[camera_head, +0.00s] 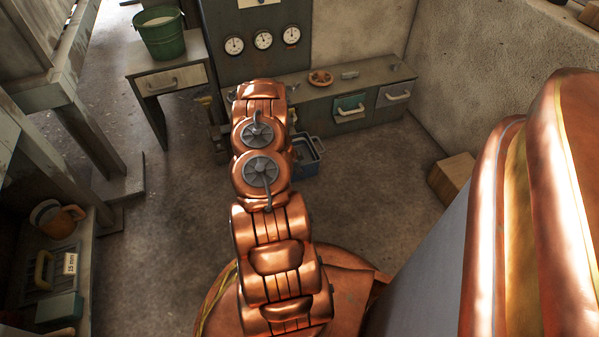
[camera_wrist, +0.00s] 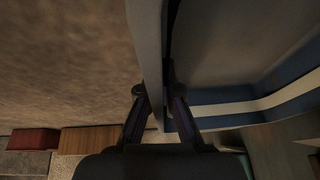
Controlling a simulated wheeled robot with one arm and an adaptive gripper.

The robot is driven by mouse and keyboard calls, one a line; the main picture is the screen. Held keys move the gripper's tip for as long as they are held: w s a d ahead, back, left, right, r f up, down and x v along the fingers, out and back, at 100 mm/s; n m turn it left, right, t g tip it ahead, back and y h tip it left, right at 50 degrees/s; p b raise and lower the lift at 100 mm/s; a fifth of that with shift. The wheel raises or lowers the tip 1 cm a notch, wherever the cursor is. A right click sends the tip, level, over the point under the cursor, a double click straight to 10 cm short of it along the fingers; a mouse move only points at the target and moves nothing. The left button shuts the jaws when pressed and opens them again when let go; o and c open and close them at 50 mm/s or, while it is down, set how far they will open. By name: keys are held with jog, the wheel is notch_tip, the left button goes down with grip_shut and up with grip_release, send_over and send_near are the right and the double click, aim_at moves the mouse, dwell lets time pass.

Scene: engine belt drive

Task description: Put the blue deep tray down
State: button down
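The blue deep tray (camera_head: 310,168) shows partly behind my arm in the head view, in front of the low cabinet. In the wrist view its wall (camera_wrist: 148,45) runs between my gripper's fingers (camera_wrist: 157,96), with the tray's inside and a pale stripe to the right. One finger is on each side of the wall, and the fingers look closed on it. The head view hides my gripper behind the arm. Whether the tray's underside touches the floor cannot be told.
A low cabinet (camera_head: 310,110) with drawers stands along the back, under a gauge panel (camera_head: 263,58). A small table (camera_head: 168,68) carries a green bucket (camera_head: 163,35). A wooden box (camera_head: 453,175) sits at the right wall. Floor (camera_head: 180,215) left of my arm is clear.

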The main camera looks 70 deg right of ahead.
jog(key=shift+f, duration=0.1)
jog(key=c, duration=1.3)
grip_release()
jog(key=p+v, duration=0.4)
jog(key=v, duration=0.8)
